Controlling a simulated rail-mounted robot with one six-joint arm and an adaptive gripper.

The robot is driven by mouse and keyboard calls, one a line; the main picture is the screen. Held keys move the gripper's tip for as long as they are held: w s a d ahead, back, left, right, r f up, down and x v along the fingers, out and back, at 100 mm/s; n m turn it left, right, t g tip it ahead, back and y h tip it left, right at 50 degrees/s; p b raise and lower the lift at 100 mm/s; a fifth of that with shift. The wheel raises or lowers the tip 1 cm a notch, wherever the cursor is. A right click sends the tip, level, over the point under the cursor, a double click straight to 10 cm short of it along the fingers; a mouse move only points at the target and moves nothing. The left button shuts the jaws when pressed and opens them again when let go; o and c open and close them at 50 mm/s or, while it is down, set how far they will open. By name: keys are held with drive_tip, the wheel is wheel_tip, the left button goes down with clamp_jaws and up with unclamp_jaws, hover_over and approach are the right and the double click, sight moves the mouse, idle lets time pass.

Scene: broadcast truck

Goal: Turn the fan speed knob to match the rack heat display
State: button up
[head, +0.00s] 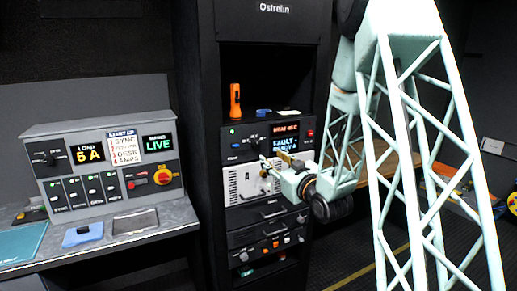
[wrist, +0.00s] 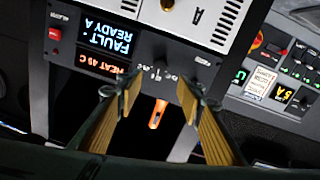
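The rack heat display (head: 286,129) glows orange in the black panel of the middle rack. It also shows upside down in the wrist view (wrist: 101,63), where it seems to read HEAT 45 C. The fan speed knob appears to be the small dark knob (wrist: 158,74) with marks around it, beside the display; its pointer setting is too small to tell. In the head view my gripper (head: 274,164) is in front of the rack, just below this panel. In the wrist view my gripper (wrist: 165,110) is open and empty, its yellow-padded fingers apart, with the knob beyond the gap.
A fault display (head: 284,146) sits below the heat display. An orange torch (head: 235,100) and a blue item (head: 263,112) stand on the shelf above the panel. A white unit (head: 243,184) is below. A control console (head: 105,165) stands on the left desk.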

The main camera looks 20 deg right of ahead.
sight(257, 146)
drive_tip(key=shift+w+a, duration=0.2)
drive_tip(key=shift+w, duration=2.05)
drive_tip(key=shift+w+a, duration=0.15)
drive_tip(key=shift+w, duration=2.05)
drive_tip(key=shift+w+a, duration=0.2)
drive_tip(key=shift+w, duration=2.05)
drive_tip(key=c, duration=0.8)
